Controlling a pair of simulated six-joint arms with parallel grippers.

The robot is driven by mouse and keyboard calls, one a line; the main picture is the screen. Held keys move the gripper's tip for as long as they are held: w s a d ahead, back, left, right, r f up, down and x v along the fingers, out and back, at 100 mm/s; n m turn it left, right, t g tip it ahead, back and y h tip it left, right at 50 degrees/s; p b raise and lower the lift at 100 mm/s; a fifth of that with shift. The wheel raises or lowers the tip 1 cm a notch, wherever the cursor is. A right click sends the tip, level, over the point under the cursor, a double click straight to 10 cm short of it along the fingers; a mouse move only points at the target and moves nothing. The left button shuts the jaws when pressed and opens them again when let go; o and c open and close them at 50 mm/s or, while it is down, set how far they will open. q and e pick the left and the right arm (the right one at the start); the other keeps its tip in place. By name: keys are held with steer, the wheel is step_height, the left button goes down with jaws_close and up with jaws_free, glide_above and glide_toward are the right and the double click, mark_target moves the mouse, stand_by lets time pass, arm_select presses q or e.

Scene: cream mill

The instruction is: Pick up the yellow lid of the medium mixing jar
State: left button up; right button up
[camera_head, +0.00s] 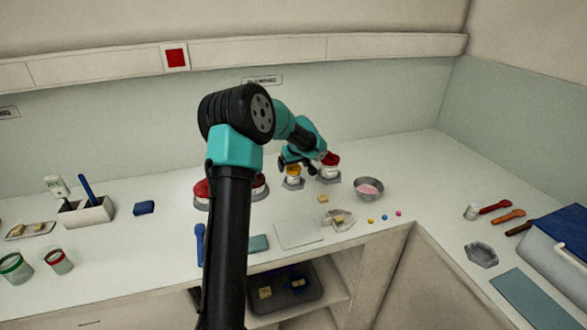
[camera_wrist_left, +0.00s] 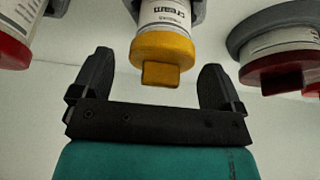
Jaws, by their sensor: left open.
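The yellow lid (camera_wrist_left: 163,50) sits on a white jar labelled "cream" (camera_wrist_left: 166,14), seen upside down in the left wrist view. In the head view the yellow lid (camera_head: 293,170) shows on its jar, partly hidden by my gripper. My left gripper (camera_wrist_left: 158,62) is open and empty, with one finger on each side of the lid in the picture and a gap to both. In the head view my left gripper (camera_head: 297,159) is just above and beside the lid. I cannot tell whether it is level with the lid. My right gripper does not show.
A red-lidded jar (camera_head: 329,160) stands close to the right, and more red-lidded jars (camera_head: 201,190) to the left. A metal bowl (camera_head: 369,189) with pink contents is further right. Small coloured balls (camera_head: 384,217) lie in front of it. Bare counter lies between.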

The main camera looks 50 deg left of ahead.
arm_select(q)
steer(key=shift+c, duration=0.3)
steer(key=c, duration=0.9)
steer(key=shift+o, duration=0.2)
steer(key=shift+r, duration=1.65)
steer(key=shift+s+d+r, duration=0.1)
steer(key=shift+d+r, duration=0.05)
steer(key=shift+r, duration=0.05)
steer(key=s+d+r, duration=0.1)
steer(key=s+d, duration=0.9)
steer(key=d, duration=0.1)
steer(key=shift+s+d+r, duration=0.15)
steer(key=shift+s+d, duration=0.05)
steer(key=shift+d, duration=0.2)
steer(key=shift+r, duration=1.1)
steer(key=shift+r, duration=1.45)
